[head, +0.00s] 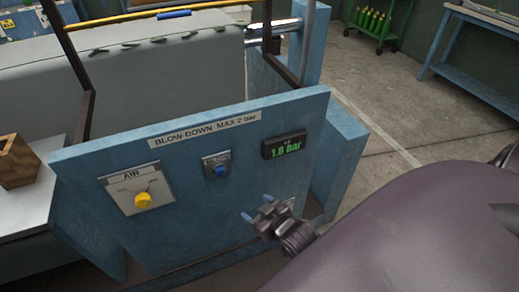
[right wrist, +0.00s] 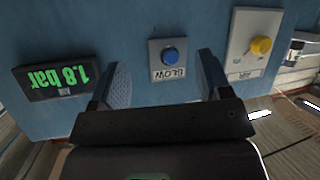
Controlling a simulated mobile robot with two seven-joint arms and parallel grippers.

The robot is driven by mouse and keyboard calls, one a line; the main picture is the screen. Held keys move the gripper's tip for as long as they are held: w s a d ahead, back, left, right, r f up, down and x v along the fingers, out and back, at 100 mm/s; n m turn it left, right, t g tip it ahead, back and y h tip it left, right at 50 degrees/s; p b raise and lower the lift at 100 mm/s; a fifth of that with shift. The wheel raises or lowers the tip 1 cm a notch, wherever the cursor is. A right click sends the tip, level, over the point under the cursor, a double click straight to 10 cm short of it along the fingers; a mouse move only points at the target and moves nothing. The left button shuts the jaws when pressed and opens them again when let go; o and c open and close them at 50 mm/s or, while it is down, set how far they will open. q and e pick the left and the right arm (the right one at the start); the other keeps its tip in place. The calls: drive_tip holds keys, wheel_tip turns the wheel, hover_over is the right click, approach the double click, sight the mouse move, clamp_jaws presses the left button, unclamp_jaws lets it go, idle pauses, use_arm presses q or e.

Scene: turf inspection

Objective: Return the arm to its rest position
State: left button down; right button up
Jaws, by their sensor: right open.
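My right gripper (head: 258,213) is in front of the lower right part of a blue control panel (head: 250,165), below the pressure display, in the head view. In the right wrist view my right gripper (right wrist: 163,82) is open and empty, its two fingers spread on either side of the blue blow button (right wrist: 170,56). The button also shows in the head view (head: 221,170). A gap between the fingertips and the panel is hard to judge. My left gripper is not in view.
The panel carries a yellow air knob (head: 143,199) and a display (head: 284,146) reading 1.8 bar. A wooden box (head: 17,162) stands on a light surface at left. A green cart (head: 380,22) and a blue bench (head: 470,62) stand behind. The floor (head: 375,95) between is clear.

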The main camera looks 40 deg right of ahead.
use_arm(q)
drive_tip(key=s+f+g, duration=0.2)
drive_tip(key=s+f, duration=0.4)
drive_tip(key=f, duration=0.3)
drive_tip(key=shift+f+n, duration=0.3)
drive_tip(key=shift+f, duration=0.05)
use_arm(e)
drive_tip(key=s+f+g, duration=0.2)
drive_tip(key=s+f, duration=0.2)
drive_tip(key=s, duration=0.7)
